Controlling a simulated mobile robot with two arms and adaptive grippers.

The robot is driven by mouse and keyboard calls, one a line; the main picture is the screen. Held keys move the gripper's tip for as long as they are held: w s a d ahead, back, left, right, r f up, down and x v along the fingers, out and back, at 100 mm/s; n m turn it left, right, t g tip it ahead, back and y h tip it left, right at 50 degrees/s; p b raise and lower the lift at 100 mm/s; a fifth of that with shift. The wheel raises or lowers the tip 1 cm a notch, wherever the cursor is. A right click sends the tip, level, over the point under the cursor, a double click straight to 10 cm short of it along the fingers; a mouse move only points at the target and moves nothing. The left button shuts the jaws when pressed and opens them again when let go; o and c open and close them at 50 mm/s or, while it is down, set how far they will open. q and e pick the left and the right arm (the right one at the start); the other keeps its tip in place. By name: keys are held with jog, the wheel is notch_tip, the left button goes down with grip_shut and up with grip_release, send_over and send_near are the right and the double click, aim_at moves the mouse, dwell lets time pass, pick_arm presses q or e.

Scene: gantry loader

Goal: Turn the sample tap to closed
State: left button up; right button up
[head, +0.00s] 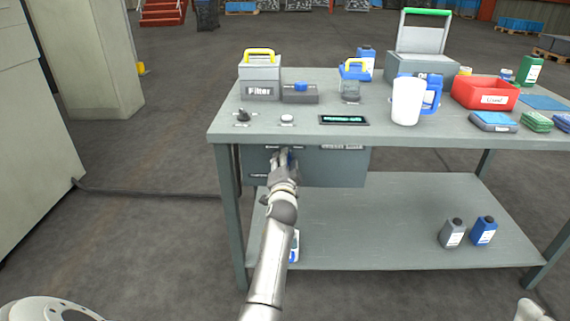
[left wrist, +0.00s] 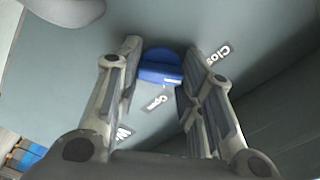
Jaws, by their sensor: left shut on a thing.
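The sample tap shows as a blue round knob with a raised bar (left wrist: 160,72) on the grey panel in the left wrist view. A label starting "Clos" (left wrist: 218,54) lies to its right, and a label that seems to read "Open" (left wrist: 157,98) lies just below it. My left gripper (left wrist: 162,50) has one finger on each side of the knob and is shut on it. In the head view my left gripper (head: 284,160) is at the front of the grey box (head: 335,168) under the tabletop and hides most of the tap. My right gripper is out of view.
The table (head: 440,136) overhangs the box. On it stand a filter box (head: 260,90), a black switch (head: 243,115), a display (head: 344,120), a white cup (head: 407,100) and a red bin (head: 485,93). Bottles (head: 453,233) stand on the lower shelf. The floor left of the table is mostly clear.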

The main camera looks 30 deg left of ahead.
pick_arm(q)
jog(key=shift+f+n, duration=0.15)
jog(key=shift+n, duration=0.15)
jog(key=o, duration=1)
